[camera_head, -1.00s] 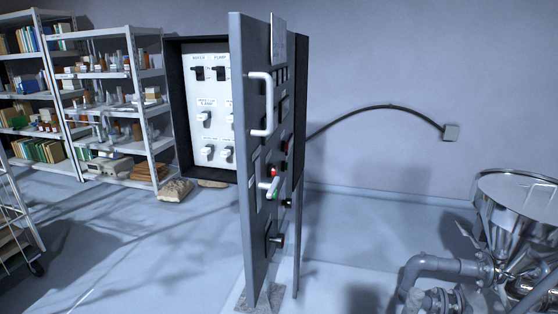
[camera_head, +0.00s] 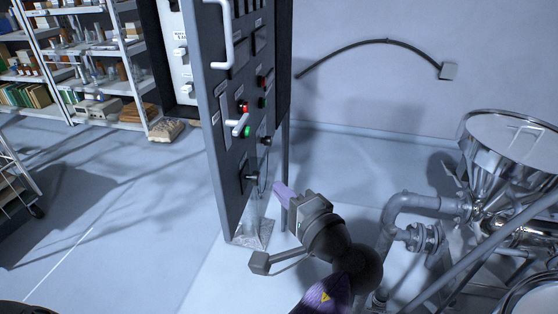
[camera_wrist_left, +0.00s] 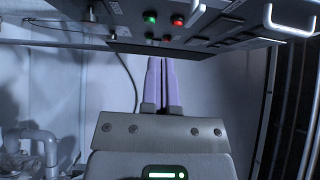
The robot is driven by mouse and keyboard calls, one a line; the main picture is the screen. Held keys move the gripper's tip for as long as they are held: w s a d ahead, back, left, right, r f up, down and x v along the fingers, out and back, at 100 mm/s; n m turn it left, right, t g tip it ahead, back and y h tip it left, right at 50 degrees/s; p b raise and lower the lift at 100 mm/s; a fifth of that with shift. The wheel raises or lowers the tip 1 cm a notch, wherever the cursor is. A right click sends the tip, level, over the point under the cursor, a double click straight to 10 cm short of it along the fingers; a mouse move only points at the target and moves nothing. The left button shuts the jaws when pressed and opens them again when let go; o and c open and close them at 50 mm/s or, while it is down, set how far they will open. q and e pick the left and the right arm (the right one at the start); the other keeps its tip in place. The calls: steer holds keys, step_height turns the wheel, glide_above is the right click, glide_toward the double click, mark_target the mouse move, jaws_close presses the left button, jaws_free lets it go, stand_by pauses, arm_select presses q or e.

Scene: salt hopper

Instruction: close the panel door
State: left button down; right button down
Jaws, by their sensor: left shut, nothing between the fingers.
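The panel door (camera_head: 222,130) is a tall grey slab with a white handle (camera_head: 227,38), a lever and red and green buttons on its face. It stands open, seen nearly edge-on in the head view. In the wrist view the door (camera_wrist_left: 225,30) crosses the top with its buttons and handle. My left gripper (camera_head: 280,188) has purple fingers and is shut and empty. It is low beside the button side of the door, and I cannot tell if it touches. Its fingers (camera_wrist_left: 160,65) point towards the door in the wrist view. My right gripper is not in view.
The switch panel (camera_head: 180,55) shows behind the door on the left. A steel hopper (camera_head: 510,150) with grey pipes (camera_head: 425,204) stands at the right. Shelves (camera_head: 85,60) are at the far left.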

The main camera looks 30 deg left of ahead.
arm_select(q)
glide_toward(224, 153)
steer(key=w+a, duration=0.2)
steer(key=w, duration=0.2)
steer(key=shift+s+a, duration=0.2)
steer(key=shift+a, duration=0.45)
steer(key=shift+s+a, duration=0.2)
steer(key=shift+a, duration=0.45)
steer(key=shift+s+a, duration=0.2)
steer(key=shift+a, duration=0.45)
steer(key=shift+a, duration=0.1)
